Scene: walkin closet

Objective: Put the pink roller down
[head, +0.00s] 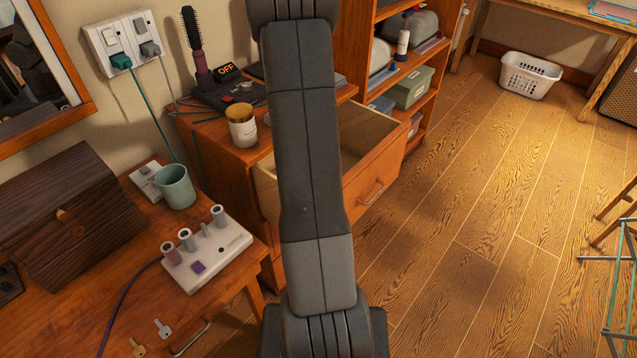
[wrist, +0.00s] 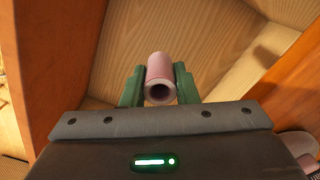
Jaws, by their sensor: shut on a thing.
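The pink roller (wrist: 160,68) is a hollow tube in the wrist view, its open end facing the camera. My gripper (wrist: 159,80) is shut on it, with one green finger on each side. Pale wooden boards lie beyond and around it. They look like the inside of the open drawer (head: 372,194) in the head view. I cannot tell how far the roller is above the drawer floor. In the head view my arm covers the middle, and the gripper and held roller are hidden.
A white roller base (head: 226,262) with several rollers stands on the left table, near a green cup (head: 175,187) and a dark wooden box (head: 72,215).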

